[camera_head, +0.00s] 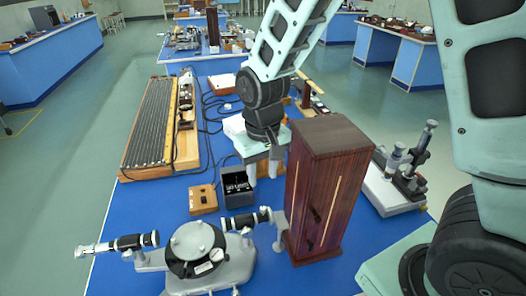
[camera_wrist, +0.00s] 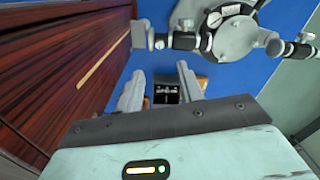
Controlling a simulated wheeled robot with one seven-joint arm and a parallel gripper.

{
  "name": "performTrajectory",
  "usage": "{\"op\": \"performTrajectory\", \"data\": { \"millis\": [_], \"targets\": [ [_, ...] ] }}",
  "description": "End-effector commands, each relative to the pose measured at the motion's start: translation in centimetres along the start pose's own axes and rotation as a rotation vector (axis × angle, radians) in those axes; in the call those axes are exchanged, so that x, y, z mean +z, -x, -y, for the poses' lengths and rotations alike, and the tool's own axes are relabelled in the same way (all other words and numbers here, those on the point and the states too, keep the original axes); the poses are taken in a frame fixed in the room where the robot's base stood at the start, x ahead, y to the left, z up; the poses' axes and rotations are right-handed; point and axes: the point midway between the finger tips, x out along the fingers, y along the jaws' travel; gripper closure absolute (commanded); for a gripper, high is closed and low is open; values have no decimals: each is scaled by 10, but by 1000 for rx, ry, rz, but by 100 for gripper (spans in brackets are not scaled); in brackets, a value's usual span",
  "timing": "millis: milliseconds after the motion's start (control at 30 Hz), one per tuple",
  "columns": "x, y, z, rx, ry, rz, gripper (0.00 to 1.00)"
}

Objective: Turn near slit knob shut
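A grey spectrometer (camera_head: 208,268) with a round central table stands at the front of the blue bench. Its collimator tube (camera_head: 248,219) points right and ends in a grey slit plate (camera_head: 280,228) beside the wooden cabinet. In the wrist view the slit plate (camera_wrist: 139,34) is at the top, beyond my fingers. The near slit knob is too small to make out. My gripper (camera_head: 262,172) points down behind the collimator, left of the cabinet. In the wrist view my gripper (camera_wrist: 160,71) has its fingers apart with nothing between them; they are not touching the spectrometer.
A tall dark wooden cabinet (camera_head: 325,185) stands close on the right of my gripper and the slit end. A black box (camera_head: 238,188) and a small wooden block (camera_head: 203,198) sit behind the spectrometer. A long grooved instrument (camera_head: 150,125) lies at left, a microscope-like device (camera_head: 405,170) at right.

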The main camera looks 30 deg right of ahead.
Motion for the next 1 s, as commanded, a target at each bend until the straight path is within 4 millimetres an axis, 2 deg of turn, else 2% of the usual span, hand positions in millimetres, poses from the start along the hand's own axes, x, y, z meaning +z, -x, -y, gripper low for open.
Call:
{"op": "performTrajectory", "data": {
  "millis": [200, 400, 1000],
  "targets": [
    [0, 43, 0, -1, 0, -6, 62],
    [0, 63, 0, 0, 0, -1, 62],
    [2, 66, 1, -1, 6, 1, 62]
  ]
}}
